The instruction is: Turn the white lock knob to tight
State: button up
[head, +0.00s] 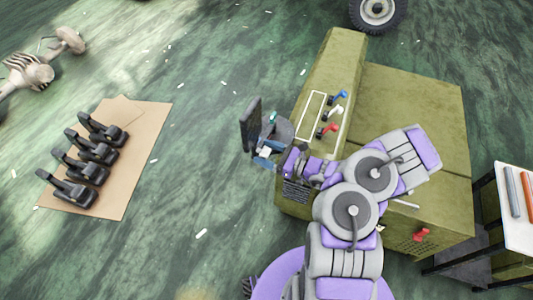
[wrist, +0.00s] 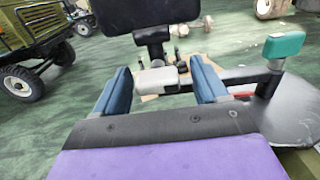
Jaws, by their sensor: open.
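The white lock knob (wrist: 160,80) is a pale block on the dark bracket below a black panel (wrist: 148,14). My gripper (wrist: 160,68) is open, with one blue finger on each side of the knob. Gaps show between the knob and both fingers in the wrist view. In the head view the knob (head: 265,152) is a small pale patch between the blue fingers of my gripper (head: 267,153). The black panel stands upright just beyond it. The knob's tight or loose marking cannot be read.
A teal knob (wrist: 284,45) on a dark arm stands to the right in the wrist view, above a grey disc (wrist: 285,108). Blue (head: 341,95), white (head: 336,111) and red (head: 328,130) levers sit on the olive chassis (head: 415,100). Open floor lies left of the panel.

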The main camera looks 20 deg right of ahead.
jog(key=shift+a, duration=0.1)
jog(key=shift+c, duration=0.3)
jog(key=c, duration=1)
